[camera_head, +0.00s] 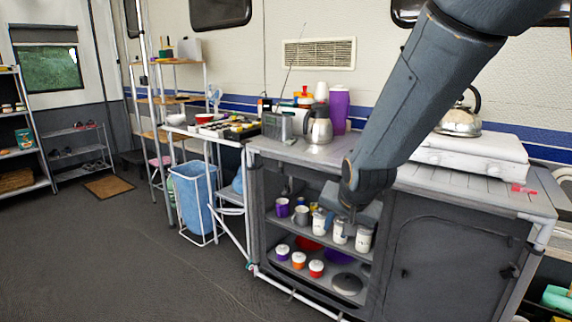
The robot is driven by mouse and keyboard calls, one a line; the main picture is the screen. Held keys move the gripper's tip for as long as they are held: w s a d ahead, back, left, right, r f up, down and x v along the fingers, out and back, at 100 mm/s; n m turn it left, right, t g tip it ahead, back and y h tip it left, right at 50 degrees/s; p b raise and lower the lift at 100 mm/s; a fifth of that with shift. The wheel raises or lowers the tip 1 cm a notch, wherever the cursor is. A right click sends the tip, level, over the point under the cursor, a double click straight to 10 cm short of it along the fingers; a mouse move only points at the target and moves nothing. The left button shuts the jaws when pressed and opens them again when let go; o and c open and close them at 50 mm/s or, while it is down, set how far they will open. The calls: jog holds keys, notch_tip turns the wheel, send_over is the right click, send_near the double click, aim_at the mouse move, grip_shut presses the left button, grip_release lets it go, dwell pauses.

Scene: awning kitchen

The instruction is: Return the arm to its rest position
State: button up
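My arm comes in from the top right and slants down to the left, across the front of the grey kitchen cabinet (422,204). Its lower end, with what looks like my gripper (352,210), is in front of the open shelves. The fingers are too small and covered by the arm to tell whether they are open or shut. I see nothing clearly held.
White jars (363,239), a purple mug (282,207) and lidded pots (316,268) stand on the shelves near my arm's end. A kettle (460,118) sits on the white stove (470,153). A blue bin (193,195) stands left. The floor in front is clear.

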jog(key=s+a+r+n+g, duration=0.2)
jog(key=s+n+g, duration=0.5)
jog(key=s, duration=2.1)
jog(key=d+r+m+p, duration=0.2)
jog(key=d+r+p, duration=0.5)
jog(key=p, duration=0.7)
jog(key=shift+w+d+h, duration=0.2)
jog(key=shift+d+h, duration=0.1)
jog(key=shift+d, duration=0.3)
